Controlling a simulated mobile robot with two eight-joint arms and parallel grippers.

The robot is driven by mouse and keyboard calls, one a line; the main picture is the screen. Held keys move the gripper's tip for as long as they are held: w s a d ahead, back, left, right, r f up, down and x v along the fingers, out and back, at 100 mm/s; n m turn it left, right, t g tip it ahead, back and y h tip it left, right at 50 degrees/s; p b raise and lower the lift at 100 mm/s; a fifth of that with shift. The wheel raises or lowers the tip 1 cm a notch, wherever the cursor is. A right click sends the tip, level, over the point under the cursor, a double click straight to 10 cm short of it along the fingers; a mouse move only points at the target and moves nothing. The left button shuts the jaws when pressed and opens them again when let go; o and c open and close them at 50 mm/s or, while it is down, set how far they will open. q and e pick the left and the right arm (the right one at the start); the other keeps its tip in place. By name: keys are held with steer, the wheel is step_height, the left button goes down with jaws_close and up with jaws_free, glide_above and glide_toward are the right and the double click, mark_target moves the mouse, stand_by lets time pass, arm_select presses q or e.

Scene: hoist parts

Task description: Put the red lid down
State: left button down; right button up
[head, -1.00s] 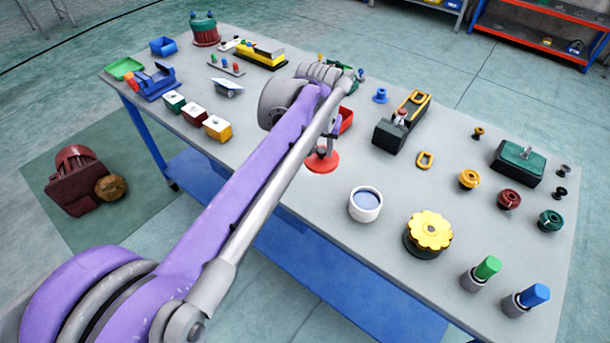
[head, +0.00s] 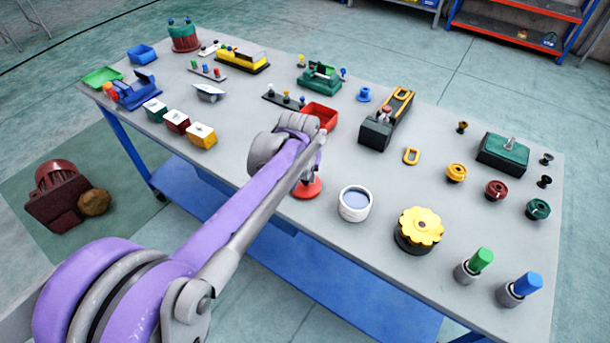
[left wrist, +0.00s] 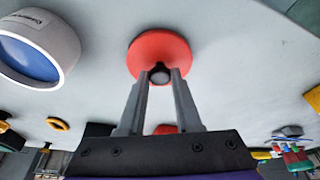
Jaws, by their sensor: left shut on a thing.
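The red lid (head: 308,189) is a round disc with a dark knob, left of the white cup near the table's front edge. My left gripper (head: 310,176) is over it, partly hidden by my own arm. In the left wrist view, the red lid (left wrist: 160,48) sits at the fingertips, and the fingers are shut on its dark knob (left wrist: 159,74). I cannot tell whether the lid touches the table or hangs just above it. The white cup (head: 354,213) stands open with a blue inside. My right gripper is not in view.
The grey tabletop (head: 255,110) is crowded. A yellow-topped round part (head: 420,229) stands right of the cup. A red open box (head: 320,115) and a black block (head: 380,132) lie behind the lid. Three small boxes (head: 177,122) stand at the left.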

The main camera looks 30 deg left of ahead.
arm_select(q)
steer(key=c, duration=1)
jaws_free()
steer(key=shift+f, duration=0.15)
steer(key=o, duration=0.4)
steer(key=shift+r, duration=0.25)
steer(key=p+v, duration=0.1)
steer(key=v, duration=1.1)
steer(key=s+d+f+m+t, duration=0.1)
steer(key=s+d+f, duration=0.3)
steer(key=s+f, duration=0.3)
steer(key=s+d+f+m+t+h, duration=0.1)
steer(key=s+d+f, duration=0.4)
steer(key=s, duration=0.6)
step_height(320, 180, down, 3)
steer(key=shift+s+r+m, duration=0.2)
steer(key=shift+s+m, duration=0.1)
steer(key=shift+m, duration=0.5)
steer(key=shift+d, duration=0.1)
